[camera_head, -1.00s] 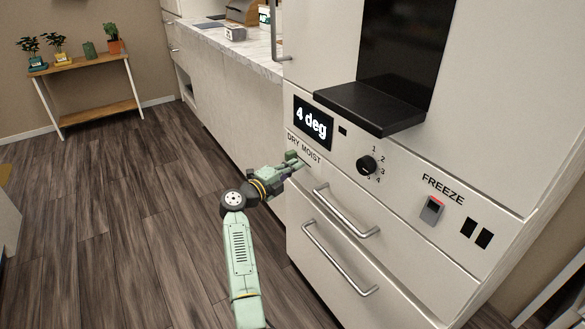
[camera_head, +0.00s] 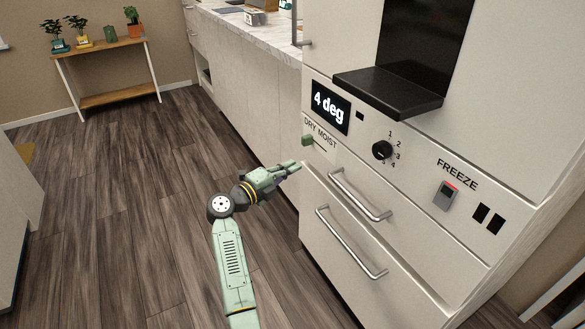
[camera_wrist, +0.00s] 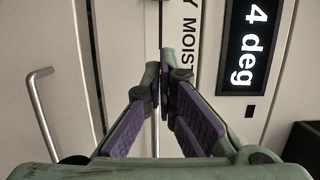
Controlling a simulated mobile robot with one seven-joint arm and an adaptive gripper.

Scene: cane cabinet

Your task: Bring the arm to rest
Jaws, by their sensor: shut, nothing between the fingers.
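My gripper (camera_head: 294,166) is in front of the cabinet's left edge in the head view, below the DRY MOIST label. Its fingers are shut with nothing between them. In the wrist view, the two purple-padded fingers (camera_wrist: 160,75) come together at the tips in front of the cabinet's panel. My arm bends at the elbow over open floor.
The fridge-like cabinet has a "4 deg" display (camera_head: 329,106), a black dial (camera_head: 382,150), a FREEZE switch (camera_head: 446,194), an upper drawer handle (camera_head: 360,196) and a lower one (camera_head: 350,243). A black shelf (camera_head: 388,94) juts out above. Wooden floor (camera_head: 120,200) left of my arm is clear.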

